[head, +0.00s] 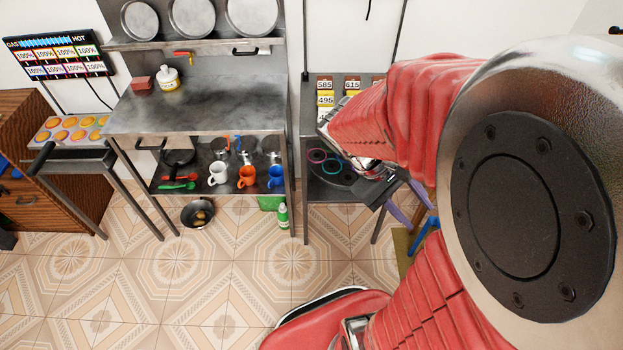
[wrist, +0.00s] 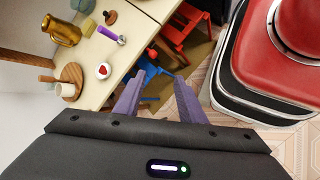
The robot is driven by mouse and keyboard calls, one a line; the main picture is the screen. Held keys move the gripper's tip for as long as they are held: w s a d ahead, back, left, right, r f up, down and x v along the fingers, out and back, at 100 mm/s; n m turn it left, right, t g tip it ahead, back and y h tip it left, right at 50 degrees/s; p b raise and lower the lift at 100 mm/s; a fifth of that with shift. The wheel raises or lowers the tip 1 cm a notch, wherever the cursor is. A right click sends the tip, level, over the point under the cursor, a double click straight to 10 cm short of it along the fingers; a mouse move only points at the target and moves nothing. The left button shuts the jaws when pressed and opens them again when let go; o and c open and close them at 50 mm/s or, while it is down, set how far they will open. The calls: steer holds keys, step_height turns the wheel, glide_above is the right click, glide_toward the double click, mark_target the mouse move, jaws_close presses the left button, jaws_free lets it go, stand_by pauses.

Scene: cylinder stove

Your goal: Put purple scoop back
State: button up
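A small purple-handled tool with a metal end, likely the purple scoop (wrist: 109,34), lies on a pale table (wrist: 95,50) at the upper left of the wrist view. I cannot make it out in the head view. My gripper (wrist: 158,76) is open, its two purple fingers apart with nothing held between them. It is beyond the table's edge and apart from the scoop. In the head view my gripper (head: 412,203) hangs to the right of the metal shelving, partly hidden by my arm.
Near the scoop are a golden jug (wrist: 62,30), a round wooden board (wrist: 72,78) and a white cup with a red heart (wrist: 103,71). Red (wrist: 185,28) and blue (wrist: 148,75) chairs stand beside the table. A steel workbench (head: 200,108) holds mugs on its lower shelf.

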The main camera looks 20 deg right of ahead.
steer(key=w+a+r+t+y, duration=0.2)
steer(key=a+r+t, duration=0.1)
steer(key=a, duration=0.3)
steer(key=w+a+r+t+y, duration=0.2)
steer(key=a+r+t, duration=0.1)
steer(key=a, duration=0.4)
steer(key=w+a+r+m+t+y, duration=0.1)
steer(key=w+a+r+t+y, duration=0.1)
steer(key=a+r+t, duration=0.2)
steer(key=a+r, duration=0.1)
steer(key=a, duration=0.2)
steer(key=shift+w+a+r, duration=0.15)
steer(key=shift+w+r, duration=0.15)
steer(key=shift+w, duration=0.05)
